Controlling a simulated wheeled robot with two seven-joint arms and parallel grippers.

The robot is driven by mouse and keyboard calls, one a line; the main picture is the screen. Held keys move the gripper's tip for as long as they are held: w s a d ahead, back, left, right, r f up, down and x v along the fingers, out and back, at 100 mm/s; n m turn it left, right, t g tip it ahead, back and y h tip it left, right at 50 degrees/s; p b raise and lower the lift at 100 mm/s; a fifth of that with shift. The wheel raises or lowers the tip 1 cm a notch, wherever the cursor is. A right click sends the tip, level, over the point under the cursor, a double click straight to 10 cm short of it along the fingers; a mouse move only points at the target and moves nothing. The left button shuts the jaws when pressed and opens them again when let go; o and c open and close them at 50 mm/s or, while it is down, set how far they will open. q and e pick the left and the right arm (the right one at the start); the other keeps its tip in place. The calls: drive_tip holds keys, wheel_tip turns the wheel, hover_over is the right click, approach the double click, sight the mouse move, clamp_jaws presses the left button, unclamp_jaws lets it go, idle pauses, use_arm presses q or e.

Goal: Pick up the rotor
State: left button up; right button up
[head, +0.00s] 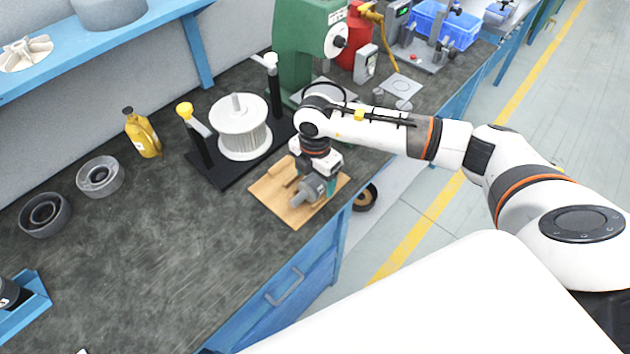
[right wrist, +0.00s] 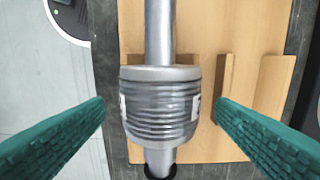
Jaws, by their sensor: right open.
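The rotor (head: 306,193) is a grey ribbed metal cylinder with a shaft out of each end. It lies on a light wooden board (head: 272,195) near the bench's front edge. In the right wrist view the rotor (right wrist: 160,105) is in the middle, its shaft running up and down the picture. My right gripper (head: 316,186) is over the board, its green fingers open, one on each side of the rotor. In the wrist view gaps show between both fingers and the rotor. The gripper hides part of the rotor in the head view. My left gripper is not in view.
A white finned wheel (head: 242,135) stands on a dark base with two posts behind the board. A green machine (head: 300,45) stands behind my right arm. A yellow bottle (head: 143,135) and round grey parts (head: 100,177) are farther left. The bench's front left is mostly clear.

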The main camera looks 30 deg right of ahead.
clamp_jaws()
drive_tip(key=shift+w+r, duration=0.1)
drive_tip(key=shift+w, duration=0.05)
idle(0.4)
